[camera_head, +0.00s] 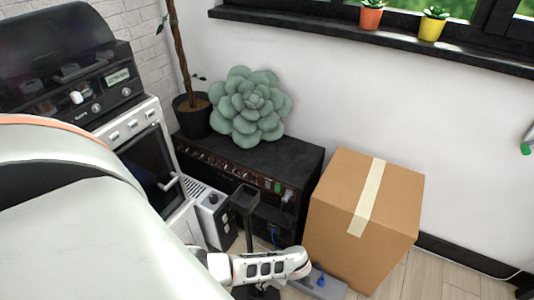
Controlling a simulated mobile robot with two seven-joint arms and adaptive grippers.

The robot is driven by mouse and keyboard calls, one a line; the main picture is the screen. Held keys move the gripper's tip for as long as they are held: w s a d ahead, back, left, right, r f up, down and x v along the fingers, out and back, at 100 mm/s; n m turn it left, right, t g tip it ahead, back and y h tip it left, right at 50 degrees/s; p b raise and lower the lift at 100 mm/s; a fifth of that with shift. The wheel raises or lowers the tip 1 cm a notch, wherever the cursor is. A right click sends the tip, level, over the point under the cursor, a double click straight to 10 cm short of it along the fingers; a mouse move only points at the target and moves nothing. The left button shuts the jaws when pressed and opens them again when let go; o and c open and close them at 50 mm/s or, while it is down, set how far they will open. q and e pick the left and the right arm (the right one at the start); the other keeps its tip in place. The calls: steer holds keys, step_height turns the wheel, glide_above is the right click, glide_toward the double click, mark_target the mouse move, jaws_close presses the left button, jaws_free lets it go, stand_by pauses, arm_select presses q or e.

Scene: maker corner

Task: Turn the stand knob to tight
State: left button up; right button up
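I cannot make out the stand knob in this view. A dark upright post with a squared top (244,203) rises in front of the black cabinet; I cannot tell whether it belongs to a stand. A white arm link of mine crosses the bottom middle, just below this post, and hides what is behind it. A large pale part of my own body fills the lower left and covers much of the floor there. I see no fingertips of my left or right gripper.
A cardboard box (335,230) stands right of the black cabinet (285,155), which bears a green succulent-shaped cushion (248,107) and a potted plant (193,117). An oven-like unit (150,165) is at left. A grey power strip (322,284) lies before the box. Floor at lower right looks clear.

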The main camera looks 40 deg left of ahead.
arm_select(q)
steer(key=shift+x, duration=0.9)
steer(key=shift+w, duration=0.1)
steer(key=c, duration=1.1)
steer(key=shift+b, duration=0.4)
steer(key=shift+f+m+g+h+b, duration=0.15)
steer(key=shift+g+b, duration=0.3)
steer(key=shift+g, duration=0.15)
steer(key=shift+f+m+g+h+b, duration=0.1)
steer(key=shift+m+g+h+b, duration=0.05)
steer(key=shift+g+b, duration=0.4)
steer(key=shift+f+g+b, duration=0.15)
steer(key=shift+g+b, duration=0.7)
steer(key=shift+g, duration=0.1)
steer(key=shift+w+m+g+h+b, duration=0.2)
steer(key=shift+m+g+h+b, duration=0.15)
steer(key=shift+g+b, duration=0.6)
steer(key=shift+w+g+b, duration=0.15)
steer(key=shift+g+b, duration=0.1)
steer(key=shift+b, duration=0.1)
arm_select(e)
steer(key=shift+t+y, duration=0.3)
steer(key=shift+y, duration=0.3)
steer(key=w+a, duration=0.1)
steer(key=w+a+r, duration=0.1)
steer(key=a, duration=0.1)
steer(key=shift+w+a, duration=0.15)
steer(key=shift+a, duration=0.15)
steer(key=shift+d+f, duration=0.1)
steer(key=shift+f, duration=0.05)
